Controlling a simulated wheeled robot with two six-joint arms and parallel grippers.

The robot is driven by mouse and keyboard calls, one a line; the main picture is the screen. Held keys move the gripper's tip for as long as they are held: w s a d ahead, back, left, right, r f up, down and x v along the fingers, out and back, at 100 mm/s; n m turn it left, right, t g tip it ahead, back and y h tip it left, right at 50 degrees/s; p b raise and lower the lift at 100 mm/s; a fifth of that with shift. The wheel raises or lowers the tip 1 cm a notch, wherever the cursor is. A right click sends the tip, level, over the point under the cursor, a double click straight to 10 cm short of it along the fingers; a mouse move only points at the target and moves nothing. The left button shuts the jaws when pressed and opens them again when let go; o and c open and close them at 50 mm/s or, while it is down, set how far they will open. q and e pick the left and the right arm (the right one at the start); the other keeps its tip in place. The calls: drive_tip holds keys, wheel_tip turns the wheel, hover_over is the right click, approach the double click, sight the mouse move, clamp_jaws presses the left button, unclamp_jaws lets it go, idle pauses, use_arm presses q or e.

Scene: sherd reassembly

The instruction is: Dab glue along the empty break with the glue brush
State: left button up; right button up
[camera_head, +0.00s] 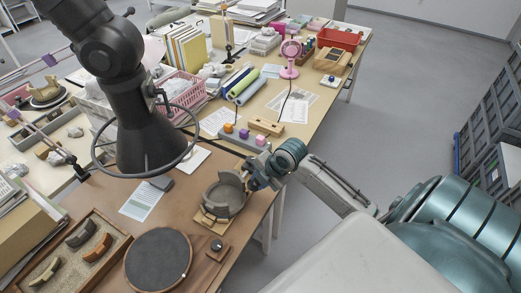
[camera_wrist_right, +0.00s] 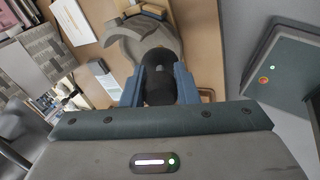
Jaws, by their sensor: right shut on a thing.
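A grey, incomplete pot (camera_head: 224,198) with a broken, stepped rim sits on a small wooden stand (camera_head: 205,217) on the brown bench. It also shows beyond my fingers in the right wrist view (camera_wrist_right: 125,45). My right gripper (camera_head: 262,176) is at the pot's right side, close to its rim. In the wrist view its blue fingers (camera_wrist_right: 158,86) are shut on a dark, thick handle (camera_wrist_right: 158,65), seemingly the glue brush. The brush tip points toward the pot's wall; whether it touches is unclear. My left gripper is not in view.
A sand tray (camera_head: 122,237) with several curved sherds lies at front left. A dark round turntable (camera_head: 158,260) and a small wooden block with a dark pot (camera_head: 217,245) are near. A black hood with a wire ring (camera_head: 150,150) hangs left of the pot.

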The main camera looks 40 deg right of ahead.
drive_tip(key=shift+w+a+f+b, duration=0.1)
drive_tip(key=shift+w+f+b, duration=0.1)
drive_tip(key=shift+f+b, duration=0.7)
drive_tip(key=shift+w+a+f+b, duration=0.1)
drive_tip(key=shift+w+f+b, duration=0.1)
drive_tip(key=shift+f+b, duration=0.7)
drive_tip(key=shift+w+f+b, duration=0.2)
drive_tip(key=shift+f+b, duration=0.6)
drive_tip(key=shift+f, duration=0.2)
drive_tip(key=shift+s+a, duration=0.95)
drive_tip(key=shift+a, duration=0.3)
wheel_tip(320, 180, up, 9)
drive_tip(key=p, duration=1)
hover_over(256, 187)
drive_tip(key=s+a, duration=0.4)
drive_tip(key=a, duration=0.1)
drive_tip(key=shift+d+f, duration=0.15)
drive_tip(key=shift+d, duration=0.1)
